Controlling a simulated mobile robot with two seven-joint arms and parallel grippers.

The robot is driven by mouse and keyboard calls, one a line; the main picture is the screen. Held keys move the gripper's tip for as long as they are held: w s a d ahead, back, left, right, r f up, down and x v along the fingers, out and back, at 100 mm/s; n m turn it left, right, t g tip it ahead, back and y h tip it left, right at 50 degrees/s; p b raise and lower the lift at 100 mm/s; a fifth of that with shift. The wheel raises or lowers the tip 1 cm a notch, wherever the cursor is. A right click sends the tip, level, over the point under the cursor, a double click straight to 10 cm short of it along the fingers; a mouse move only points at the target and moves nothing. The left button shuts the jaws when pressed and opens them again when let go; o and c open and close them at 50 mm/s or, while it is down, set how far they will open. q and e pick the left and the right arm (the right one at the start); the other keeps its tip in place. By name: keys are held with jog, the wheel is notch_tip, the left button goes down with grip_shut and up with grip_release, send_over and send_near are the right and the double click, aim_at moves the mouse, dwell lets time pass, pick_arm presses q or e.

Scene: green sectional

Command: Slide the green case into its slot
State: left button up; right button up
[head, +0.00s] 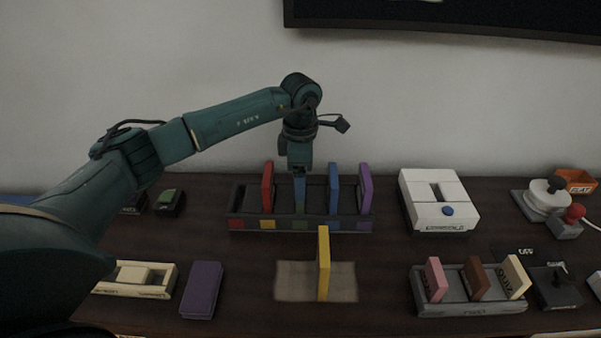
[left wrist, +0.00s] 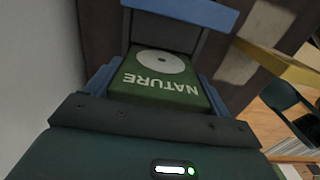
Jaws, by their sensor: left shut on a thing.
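The green case (left wrist: 160,78), marked NATURE with a pale disc, is between the fingers of my left gripper (head: 300,198) in the left wrist view. The gripper is shut on it and points down over the dark rack (head: 338,224). It is above the green-marked middle slot, between the red case (head: 267,187) and the blue case (head: 334,189). In the head view the green case is mostly hidden by the gripper, so I cannot tell how deep it sits. My right gripper is not in view.
A purple case (head: 365,189) stands at the rack's right end. A yellow case (head: 323,264) stands upright on a beige mat (head: 292,282) in front. A white console (head: 437,203) is to the right. A purple box (head: 201,290) and a smaller rack (head: 470,309) are nearer the front.

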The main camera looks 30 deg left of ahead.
pick_arm(q)
jog(key=shift+f+b, duration=1)
jog(key=shift+f, duration=0.6)
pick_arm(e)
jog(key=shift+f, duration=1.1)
pick_arm(q)
jog(key=o, duration=0.9)
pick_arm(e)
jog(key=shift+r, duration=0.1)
pick_arm(q)
notch_tip(320, 180, up, 13)
jog(key=shift+r, duration=0.1)
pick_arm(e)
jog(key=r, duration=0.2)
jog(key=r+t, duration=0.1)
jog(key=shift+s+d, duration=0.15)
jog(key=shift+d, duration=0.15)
